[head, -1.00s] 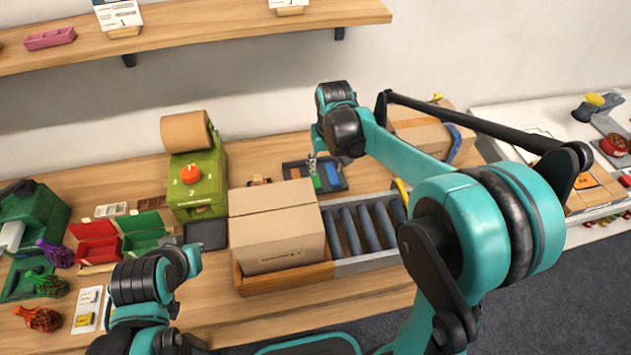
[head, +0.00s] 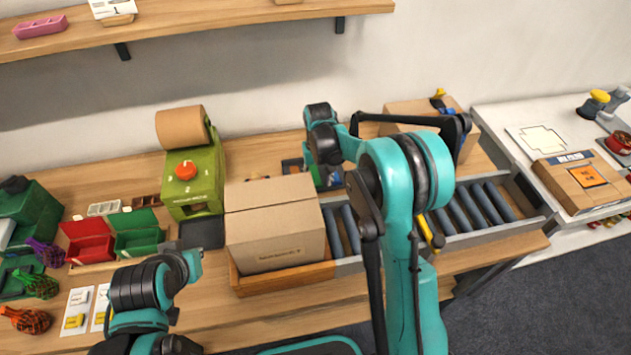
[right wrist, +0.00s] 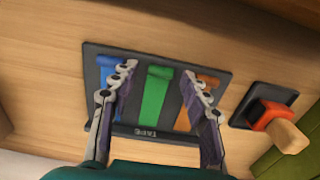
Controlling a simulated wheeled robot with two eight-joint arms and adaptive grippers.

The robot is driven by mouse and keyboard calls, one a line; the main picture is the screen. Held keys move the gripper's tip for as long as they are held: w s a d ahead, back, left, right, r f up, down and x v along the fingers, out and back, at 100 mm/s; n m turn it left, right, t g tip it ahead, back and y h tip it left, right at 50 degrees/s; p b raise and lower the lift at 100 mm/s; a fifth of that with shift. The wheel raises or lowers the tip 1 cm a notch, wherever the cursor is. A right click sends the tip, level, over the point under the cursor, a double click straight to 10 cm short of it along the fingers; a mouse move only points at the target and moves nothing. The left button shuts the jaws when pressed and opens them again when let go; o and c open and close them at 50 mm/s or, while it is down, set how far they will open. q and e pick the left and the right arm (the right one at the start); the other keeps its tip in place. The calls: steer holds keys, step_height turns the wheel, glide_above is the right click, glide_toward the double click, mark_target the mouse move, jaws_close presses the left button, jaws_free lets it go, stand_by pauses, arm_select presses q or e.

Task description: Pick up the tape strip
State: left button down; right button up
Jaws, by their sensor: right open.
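My right gripper (right wrist: 160,71) is open above the tray. Its fingers stand either side of the green strip, and the left finger partly covers the blue strip, the right one the orange. I cannot tell the fingers' height. In the head view my right arm hides most of the tray. My left arm shows at lower left, its gripper out of view.
A cardboard box (head: 275,240) stands in a wooden tray left of the tape tray, beside grey rollers (head: 470,208). A green machine (head: 200,185) stands further left. A small dark holder with an orange-red and tan object (right wrist: 274,124) is right of the tape tray in the wrist view.

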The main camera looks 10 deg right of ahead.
steer(key=shift+f, duration=0.35)
steer(key=shift+r, duration=0.15)
steer(key=shift+c, duration=0.4)
steer(key=c, duration=0.7)
